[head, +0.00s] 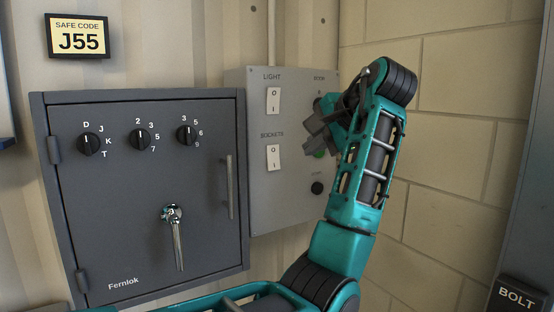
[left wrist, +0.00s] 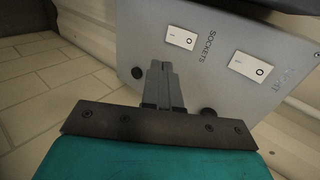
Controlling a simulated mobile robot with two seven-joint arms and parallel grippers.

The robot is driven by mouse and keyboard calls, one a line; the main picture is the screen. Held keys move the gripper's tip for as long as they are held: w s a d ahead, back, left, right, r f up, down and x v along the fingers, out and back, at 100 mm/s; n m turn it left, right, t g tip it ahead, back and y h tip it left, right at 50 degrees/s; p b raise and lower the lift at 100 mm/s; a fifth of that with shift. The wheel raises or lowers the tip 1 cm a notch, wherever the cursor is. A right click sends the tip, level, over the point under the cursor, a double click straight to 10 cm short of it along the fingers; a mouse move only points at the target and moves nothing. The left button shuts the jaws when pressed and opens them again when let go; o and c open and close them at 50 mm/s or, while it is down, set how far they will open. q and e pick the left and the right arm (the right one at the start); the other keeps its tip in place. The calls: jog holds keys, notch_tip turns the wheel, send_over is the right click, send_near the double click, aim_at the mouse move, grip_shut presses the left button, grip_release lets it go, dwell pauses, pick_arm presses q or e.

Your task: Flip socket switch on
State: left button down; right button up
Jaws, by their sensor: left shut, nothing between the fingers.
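The sockets switch (head: 274,157) is a white rocker marked 0 and 1 on a grey wall panel (head: 262,205), below the "SOCKETS" label. The same switch shows in the left wrist view (left wrist: 181,38), near the top middle. My left gripper (head: 312,133) is in front of the panel's right half, to the right of the sockets switch and apart from it in the picture. In the left wrist view the gripper's fingers (left wrist: 163,82) are together and empty, below and left of the switch. I cannot tell whether the fingertips touch the panel. My right gripper does not show.
The light switch (head: 273,100) sits above the sockets switch. A green button (head: 319,154) is partly hidden by my gripper, with a black knob (head: 317,188) below. A grey safe (head: 150,230) with dials, a lever and a handle stands left of the panel. A block wall (head: 450,130) is close on the right.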

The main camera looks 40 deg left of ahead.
pick_arm(q)
jog(key=shift+r, duration=0.1)
send_near(275, 167)
notch_tip(275, 167, down, 3)
jog(key=a, duration=0.2)
jog(key=w+a, duration=0.1)
jog(key=a, duration=0.1)
jog(key=shift+a+f+p, duration=0.1)
jog(key=shift+f+p, duration=0.15)
jog(key=shift+p, duration=0.1)
jog(key=shift+w+a+f, duration=0.1)
jog(key=shift+w+a, duration=0.05)
jog(key=shift+a, duration=0.3)
